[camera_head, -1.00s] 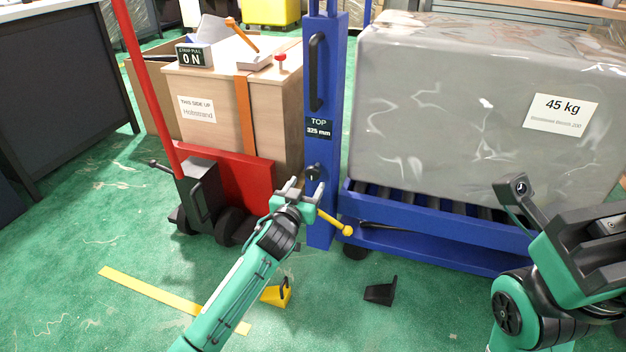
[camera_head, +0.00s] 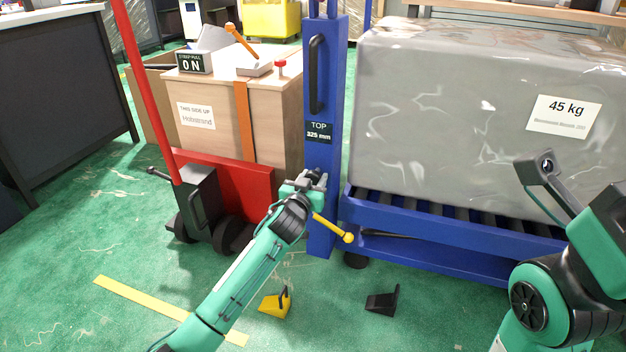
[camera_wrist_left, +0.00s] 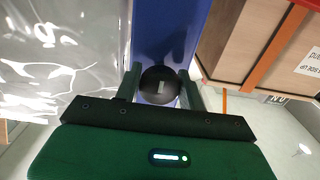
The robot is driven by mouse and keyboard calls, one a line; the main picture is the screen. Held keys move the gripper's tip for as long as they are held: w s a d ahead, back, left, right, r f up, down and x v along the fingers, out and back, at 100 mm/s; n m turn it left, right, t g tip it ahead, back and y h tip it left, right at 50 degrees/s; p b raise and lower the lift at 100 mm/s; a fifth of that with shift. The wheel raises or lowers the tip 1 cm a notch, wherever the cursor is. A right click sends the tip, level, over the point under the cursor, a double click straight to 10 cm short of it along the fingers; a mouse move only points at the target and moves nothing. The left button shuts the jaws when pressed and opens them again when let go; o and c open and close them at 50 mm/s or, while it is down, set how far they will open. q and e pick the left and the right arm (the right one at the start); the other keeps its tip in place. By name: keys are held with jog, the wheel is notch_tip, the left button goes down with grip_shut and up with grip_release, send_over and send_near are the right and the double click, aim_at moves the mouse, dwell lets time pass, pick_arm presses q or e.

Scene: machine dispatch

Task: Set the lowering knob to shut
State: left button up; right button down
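The round black knob (camera_wrist_left: 159,86) is on the blue post (camera_head: 325,80) of the lift. A small pale mark shows on its face in the left wrist view; I cannot read its setting. My left gripper (camera_head: 318,179) is at the post, below the "TOP 325 mm" sign, and hides the knob in the head view. In the left wrist view its two fingers (camera_wrist_left: 160,82) stand on either side of the knob, very close to it. I cannot tell whether they touch it. My right arm is at the right edge of the head view, its fingers out of view.
A yellow lever (camera_head: 333,229) sticks out just below my left gripper. A grey wrapped load (camera_head: 450,120) marked 45 kg rests on the blue roller deck (camera_head: 450,253). A red truck (camera_head: 235,180) with a wooden crate (camera_head: 215,90) stands left. Yellow (camera_head: 274,306) and black (camera_head: 382,301) wedges lie on the floor.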

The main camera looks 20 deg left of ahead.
pick_arm(q)
jog(key=c, duration=0.4)
